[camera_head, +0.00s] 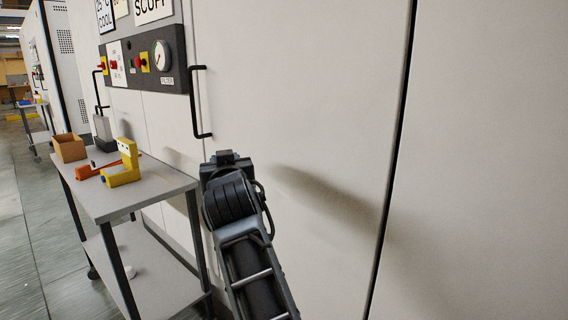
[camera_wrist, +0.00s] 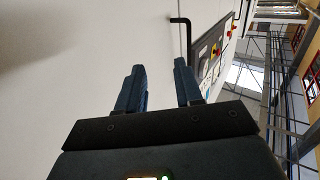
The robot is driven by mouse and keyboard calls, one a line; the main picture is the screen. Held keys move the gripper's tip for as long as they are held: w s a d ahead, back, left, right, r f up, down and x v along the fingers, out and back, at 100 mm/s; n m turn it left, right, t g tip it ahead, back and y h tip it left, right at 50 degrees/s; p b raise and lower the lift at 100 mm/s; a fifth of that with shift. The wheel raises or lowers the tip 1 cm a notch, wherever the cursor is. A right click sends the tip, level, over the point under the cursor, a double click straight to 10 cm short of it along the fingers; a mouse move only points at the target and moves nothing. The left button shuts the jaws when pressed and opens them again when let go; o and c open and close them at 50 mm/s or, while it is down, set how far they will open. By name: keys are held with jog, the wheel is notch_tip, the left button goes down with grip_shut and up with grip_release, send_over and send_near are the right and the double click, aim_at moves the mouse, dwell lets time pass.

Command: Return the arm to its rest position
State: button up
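My arm rises from the bottom of the head view in front of a large white cabinet (camera_head: 300,90). Its end points away, so my gripper's fingers are hidden there. In the wrist view my gripper (camera_wrist: 157,85) shows two dark blue fingers set well apart, with nothing between them. It is open and empty. The fingers are near the white cabinet face, and I cannot tell the exact gap. In the head view a black handle (camera_head: 203,102) is on the cabinet just above the arm's end.
A grey cart (camera_head: 160,190) stands left of my arm, bearing a yellow device (camera_head: 122,170), an orange tool (camera_head: 88,171) and a cardboard box (camera_head: 69,148). A control panel (camera_head: 120,80) with a gauge (camera_head: 161,55) is on the cabinet. Open floor (camera_head: 40,240) lies at far left.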

jog(key=s+d+f+p, duration=0.2)
jog(key=s+d+f, duration=0.7)
jog(key=d+f, duration=0.5)
jog(key=s+d+f+g+h+p, duration=0.1)
jog(key=s+d+f, duration=0.4)
jog(key=s, duration=0.3)
jog(key=s+d+f+h+p, duration=0.15)
jog(key=s+d+f, duration=0.25)
jog(key=s, duration=0.4)
jog(key=s+d+r+m+p, duration=0.1)
jog(key=s+d, duration=0.3)
jog(key=s, duration=0.6)
jog(key=s+d+r+p, duration=0.15)
jog(key=s+d, duration=0.25)
jog(key=s, duration=0.6)
jog(key=s+d+r+m+h+p, duration=0.1)
jog(key=s+r, duration=0.4)
jog(key=s, duration=0.3)
jog(key=s+d+r+m+g+h+p, duration=0.1)
jog(key=s+d+r, duration=0.1)
jog(key=s+r, duration=0.4)
jog(key=shift+s+r+m+p, duration=0.3)
jog(key=shift+s+p, duration=0.1)
jog(key=shift+s, duration=0.55)
jog(key=shift+f, duration=0.1)
